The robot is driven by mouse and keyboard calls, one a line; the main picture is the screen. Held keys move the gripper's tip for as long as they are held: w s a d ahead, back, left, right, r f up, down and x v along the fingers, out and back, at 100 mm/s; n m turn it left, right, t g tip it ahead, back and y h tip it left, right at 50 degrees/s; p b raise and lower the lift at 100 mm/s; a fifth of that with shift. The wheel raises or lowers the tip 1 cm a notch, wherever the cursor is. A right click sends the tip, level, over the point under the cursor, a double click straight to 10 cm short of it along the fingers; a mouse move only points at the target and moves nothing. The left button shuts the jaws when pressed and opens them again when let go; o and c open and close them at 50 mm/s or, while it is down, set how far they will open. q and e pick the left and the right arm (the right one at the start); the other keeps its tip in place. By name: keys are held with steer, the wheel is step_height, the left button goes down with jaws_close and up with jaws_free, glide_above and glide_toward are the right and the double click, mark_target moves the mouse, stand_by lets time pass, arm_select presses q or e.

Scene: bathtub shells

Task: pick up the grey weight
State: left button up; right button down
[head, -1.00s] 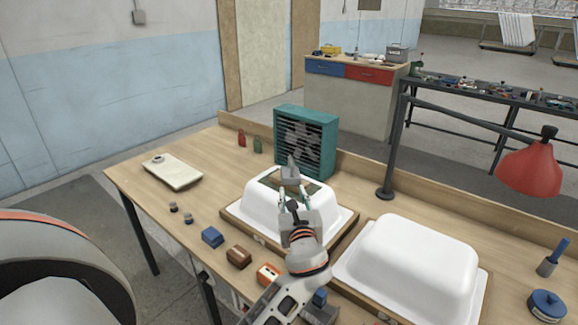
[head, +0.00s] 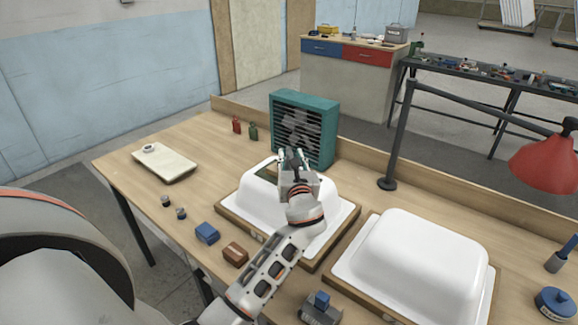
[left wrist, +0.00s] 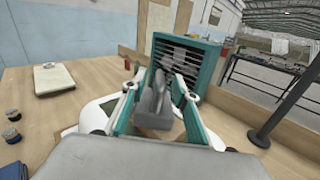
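The grey weight (left wrist: 152,106) stands between the two fingers of my left gripper (left wrist: 160,88) in the left wrist view. The fingers look spread, with a gap to the weight on the right side. In the head view my left gripper (head: 294,157) is over the top of the left white tub shell (head: 250,205), and it mostly hides the weight there. The green patch on the shell's top is partly covered. My right gripper is not in view.
A teal fan box (head: 304,128) stands close behind the gripper. A second white shell (head: 415,260) lies to the right. A blue block (head: 207,233) and a brown block (head: 235,253) lie in front. A red lamp (head: 545,162) overhangs the right side.

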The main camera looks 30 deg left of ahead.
arm_select(q)
steer(key=shift+x, duration=1.05)
jaws_close()
steer(key=shift+r, duration=0.15)
steer(key=shift+r, duration=0.1)
